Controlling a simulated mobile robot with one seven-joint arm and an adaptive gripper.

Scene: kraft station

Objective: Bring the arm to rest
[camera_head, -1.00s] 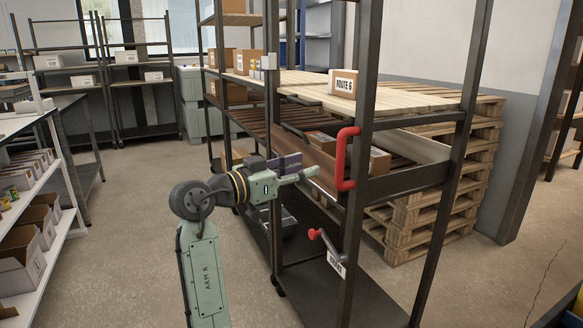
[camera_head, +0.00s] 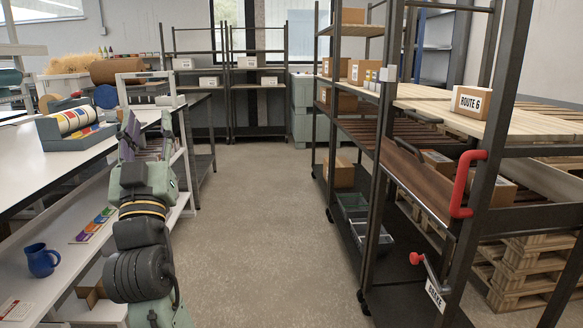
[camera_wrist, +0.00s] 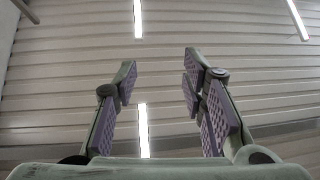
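My gripper (camera_head: 130,135) is in the left part of the head view, raised upright beside the white bench. Its fingers point up. In the wrist view my gripper (camera_wrist: 160,85) has its two purple-padded fingers spread apart. Nothing is between them, and only the ceiling with its strip lights shows beyond. My arm rises below the gripper at the lower left of the head view.
A white bench (camera_head: 25,178) with a roll dispenser (camera_head: 75,125) stands at the left, close to my arm. A blue mug (camera_head: 41,260) sits on its lower shelf. A dark rack (camera_head: 440,232) with a red handle (camera_head: 462,185) stands at the right. The floor aisle (camera_head: 270,215) between is clear.

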